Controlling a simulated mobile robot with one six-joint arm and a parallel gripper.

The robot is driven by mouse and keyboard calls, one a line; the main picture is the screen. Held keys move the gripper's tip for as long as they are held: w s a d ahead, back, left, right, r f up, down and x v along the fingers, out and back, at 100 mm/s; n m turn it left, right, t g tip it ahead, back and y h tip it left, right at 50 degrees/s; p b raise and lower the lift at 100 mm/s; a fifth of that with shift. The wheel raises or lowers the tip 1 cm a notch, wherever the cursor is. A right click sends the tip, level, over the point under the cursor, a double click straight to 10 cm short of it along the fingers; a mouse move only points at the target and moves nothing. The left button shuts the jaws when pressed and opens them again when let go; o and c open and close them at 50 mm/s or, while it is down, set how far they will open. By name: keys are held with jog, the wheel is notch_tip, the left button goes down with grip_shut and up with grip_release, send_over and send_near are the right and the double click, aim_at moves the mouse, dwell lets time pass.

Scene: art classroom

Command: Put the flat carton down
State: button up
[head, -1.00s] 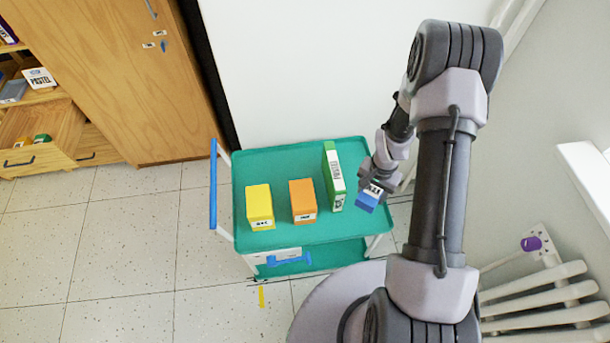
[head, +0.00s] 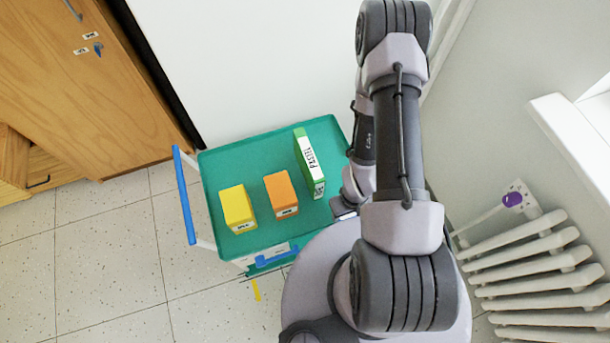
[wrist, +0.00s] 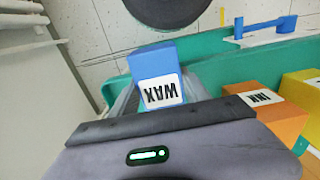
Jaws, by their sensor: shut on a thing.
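The flat carton (wrist: 152,60) is blue with a white label reading WAX, which appears upside down in the wrist view. My gripper (wrist: 157,94) is shut on it, with a finger on each side. In the head view my gripper (head: 345,207) is at the right front edge of the teal trolley (head: 240,165), and my arm hides most of it. The carton can hardly be made out there. In the wrist view the trolley top lies behind and to the right of the carton. I cannot tell whether the carton touches it.
On the trolley stand a yellow carton (head: 237,208), an orange INK carton (head: 281,194) and a tall green PASTEL carton (head: 309,162). The trolley's blue handle (head: 184,195) is at left. A white slatted radiator (head: 530,260) stands at right. The trolley's back left is bare.

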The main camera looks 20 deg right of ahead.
jog(key=b, duration=0.4)
send_over(339, 177)
jog(key=shift+s+f, duration=0.1)
jog(key=shift+f, duration=0.8)
notch_tip(339, 177, down, 4)
jog(key=shift+r+b, duration=0.25)
jog(key=shift+b, duration=0.45)
jog(key=shift+r, duration=0.15)
jog(key=o, duration=1.5)
